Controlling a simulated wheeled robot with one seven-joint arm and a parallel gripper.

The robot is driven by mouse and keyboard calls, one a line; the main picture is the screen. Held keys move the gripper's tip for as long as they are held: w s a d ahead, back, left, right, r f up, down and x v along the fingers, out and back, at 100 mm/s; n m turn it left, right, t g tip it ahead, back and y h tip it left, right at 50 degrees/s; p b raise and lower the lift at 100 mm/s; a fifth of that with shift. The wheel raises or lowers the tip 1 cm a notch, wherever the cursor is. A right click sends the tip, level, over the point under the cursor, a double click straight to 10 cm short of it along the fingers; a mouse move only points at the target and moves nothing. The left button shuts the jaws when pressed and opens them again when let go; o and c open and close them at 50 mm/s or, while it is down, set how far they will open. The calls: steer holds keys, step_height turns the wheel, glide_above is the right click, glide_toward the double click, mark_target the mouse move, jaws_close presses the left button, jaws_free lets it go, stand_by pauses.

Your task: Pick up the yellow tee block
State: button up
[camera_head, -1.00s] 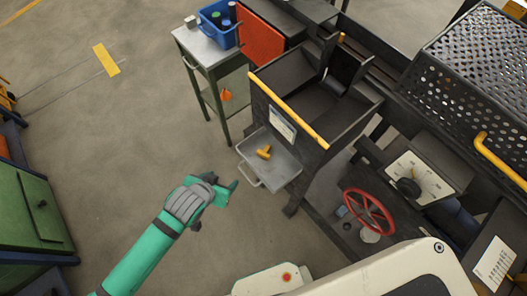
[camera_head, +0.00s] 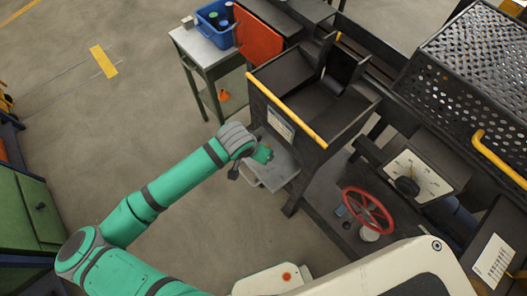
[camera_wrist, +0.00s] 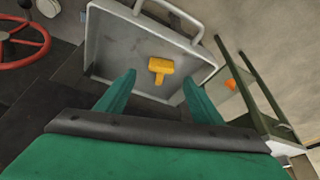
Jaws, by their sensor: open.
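The yellow tee block (camera_wrist: 160,68) lies on the bare floor of a grey metal tray (camera_wrist: 120,50) in the wrist view. In the head view the block is hidden behind my gripper (camera_head: 264,154), which is over the same tray (camera_head: 283,178). In the wrist view my gripper (camera_wrist: 157,92) is open and empty. Its two green fingers point toward the tray, one to each side of the block and short of it in the picture. I see no contact between fingers and block.
The tray hangs on the front of a dark machine (camera_head: 335,135) with a yellow rail (camera_head: 285,108). A red handwheel (camera_head: 367,211) is to the right. A side table (camera_head: 205,50) with a blue bin (camera_head: 216,38) stands behind. The floor left of the tray is clear.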

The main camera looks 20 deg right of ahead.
steer(key=shift+w+x, duration=0.15)
steer(key=shift+x, duration=1.4)
steer(key=shift+w+x, duration=0.1)
steer(key=shift+x, duration=1.5)
steer(key=shift+d+r, duration=0.1)
steer(key=shift+d, duration=0.1)
steer(key=c, duration=1.2)
steer(key=shift+c, duration=0.8)
steer(key=shift+r, duration=0.1)
